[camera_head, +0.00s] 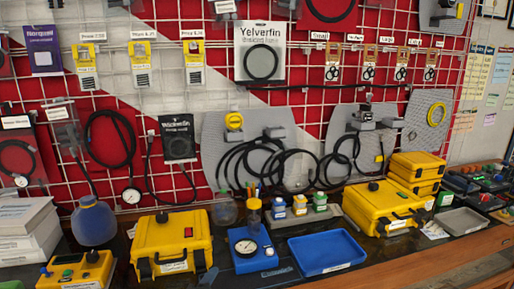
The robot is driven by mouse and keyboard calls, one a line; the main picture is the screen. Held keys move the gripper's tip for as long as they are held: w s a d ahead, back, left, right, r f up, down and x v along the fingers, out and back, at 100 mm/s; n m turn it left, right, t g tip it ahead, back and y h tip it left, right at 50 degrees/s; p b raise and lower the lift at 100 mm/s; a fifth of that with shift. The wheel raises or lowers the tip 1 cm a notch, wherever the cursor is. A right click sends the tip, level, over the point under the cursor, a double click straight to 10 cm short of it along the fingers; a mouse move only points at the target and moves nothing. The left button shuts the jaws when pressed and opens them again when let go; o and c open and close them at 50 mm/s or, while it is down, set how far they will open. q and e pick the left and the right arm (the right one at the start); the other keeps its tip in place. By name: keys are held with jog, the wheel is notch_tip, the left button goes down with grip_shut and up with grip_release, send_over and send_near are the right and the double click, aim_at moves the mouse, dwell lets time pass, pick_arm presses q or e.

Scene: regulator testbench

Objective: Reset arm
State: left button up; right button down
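Neither of my grippers nor my arms shows in the head view. The testbench (352,268) runs along the bottom of the picture. A yellow case (171,238) with a dark handle and a red switch stands at the left middle. A blue gauge unit (252,249) with a round white dial and a yellow-topped column stands to its right. An empty blue tray (326,252) lies right of the gauge unit. A larger yellow case (381,207) stands further right.
A grid wall (220,112) with hanging hoses, gauges and packages rises behind the bench. Small yellow cases (416,167), a grey tray (461,221) and dark devices stand at the right. A blue round vessel (94,222) and white boxes (28,230) stand at the left. The front edge is mostly clear.

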pick_arm(q)
jog(key=s+a+f+n+g+y, duration=0.15)
jog(key=s+a+n+g, duration=0.3)
jog(key=s, duration=0.55)
jog(key=s+a+f+n+g, duration=0.3)
jog(key=s+n, duration=0.3)
jog(key=s, duration=0.4)
jog(key=s+a+f+n+g+y, duration=0.15)
jog(key=s+a+n+g, duration=0.3)
jog(key=s, duration=0.45)
jog(key=w+d+f+t+h, duration=0.2)
jog(key=w+d+f+t, duration=0.3)
jog(key=f, duration=0.5)
jog(key=shift+d+m+t+h, duration=0.35)
jog(key=shift+d+t, duration=0.25)
jog(key=shift+t, duration=0.3)
jog(key=shift+w, duration=0.1)
